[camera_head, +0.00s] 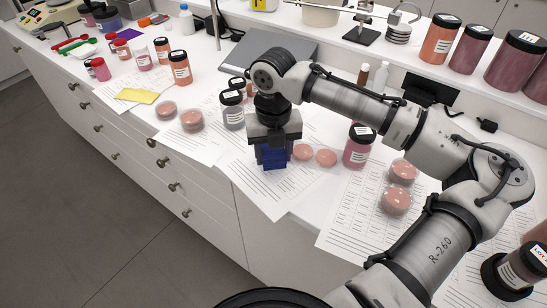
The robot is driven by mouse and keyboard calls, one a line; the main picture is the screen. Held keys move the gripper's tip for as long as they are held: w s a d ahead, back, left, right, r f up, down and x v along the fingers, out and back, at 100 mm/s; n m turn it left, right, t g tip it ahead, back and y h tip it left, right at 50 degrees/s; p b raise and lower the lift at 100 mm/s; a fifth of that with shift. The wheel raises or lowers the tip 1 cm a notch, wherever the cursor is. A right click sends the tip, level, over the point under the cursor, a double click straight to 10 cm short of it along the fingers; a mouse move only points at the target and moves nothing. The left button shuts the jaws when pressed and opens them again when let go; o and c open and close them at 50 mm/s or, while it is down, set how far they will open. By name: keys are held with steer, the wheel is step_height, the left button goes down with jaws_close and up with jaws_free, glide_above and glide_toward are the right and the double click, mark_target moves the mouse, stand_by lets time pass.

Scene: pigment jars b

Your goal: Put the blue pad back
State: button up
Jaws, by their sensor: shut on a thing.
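My gripper (273,150) points down over a sheet of paper near the counter's front edge. It is shut on the blue pad (274,158), a dark blue block showing between and below the fingers. I cannot tell whether the pad touches the paper or hangs just above it. The upper part of the pad is hidden by the gripper. A yellow pad (135,96) lies flat on another sheet at the left.
Two pink dishes (315,155) stand close right of the gripper, with a magenta jar (358,147) beyond them. A grey-filled jar (232,109) with a black lid stands close left. More pink dishes (192,120) lie further left. The counter's front edge is near.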

mark_target(274, 152)
steer(key=shift+f, duration=1.3)
steer(key=shift+f, duration=0.1)
steer(key=shift+f, duration=0.1)
steer(key=o, duration=0.9)
steer(key=shift+r, duration=0.2)
step_height(274, 152, up, 12)
steer(key=shift+b, duration=0.9)
